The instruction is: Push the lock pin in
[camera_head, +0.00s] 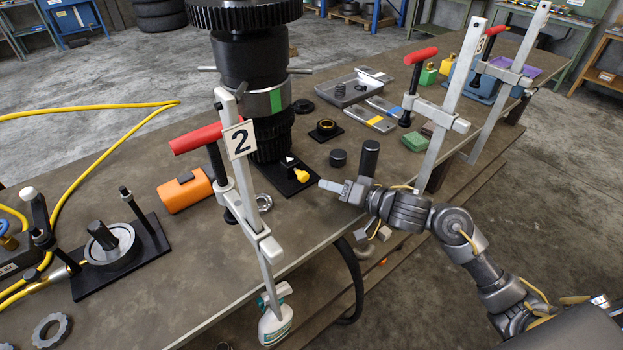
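A yellow knob, likely the lock pin (301,175), sits at the right side of the black base plate (284,187) under the upright transmission stack (257,75). My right gripper (324,185) is low over the table, just right of the yellow knob and pointing left at it. A small gap shows between the fingertips and the knob. Its fingers look together, with nothing seen between them. How deep the pin sits cannot be made out. My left gripper is not in view.
A red-handled clamp with a "2" tag (240,139) stands at the front edge, left of the knob. Another red-handled clamp (438,118) rises behind my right arm.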

